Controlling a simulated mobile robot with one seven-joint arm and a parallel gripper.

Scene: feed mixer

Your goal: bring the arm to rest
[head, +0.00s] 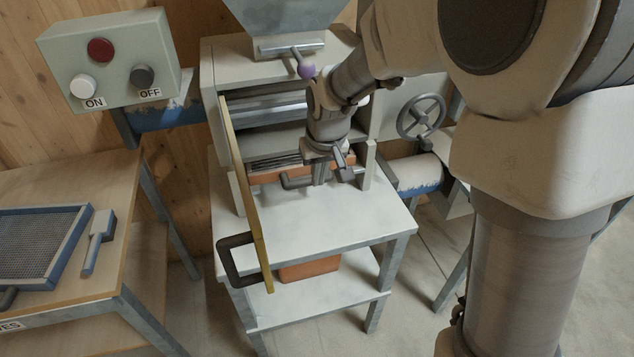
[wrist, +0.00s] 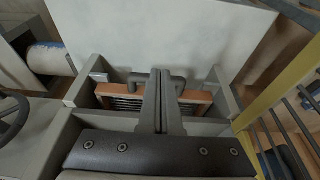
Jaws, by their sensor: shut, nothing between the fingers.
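My gripper (head: 319,183) is shut and empty, pointing down in front of the lower slot of the mixer (head: 209,75). In the wrist view its two fingers (wrist: 165,78) lie together. An orange-framed slatted insert (head: 265,178) sits in that slot; it also shows in the wrist view (wrist: 109,90). Its dark handle (head: 292,183) is right beside my fingers. In the wrist view the handle (wrist: 139,76) shows on both sides of the fingers, which hide its middle. I cannot tell if they touch it. My arm reaches in from the right.
A yellow-edged door (head: 246,190) with a dark handle (head: 232,262) stands open left of my gripper. A handwheel (head: 421,117) is to the right. The white tabletop (head: 340,220) in front is clear.

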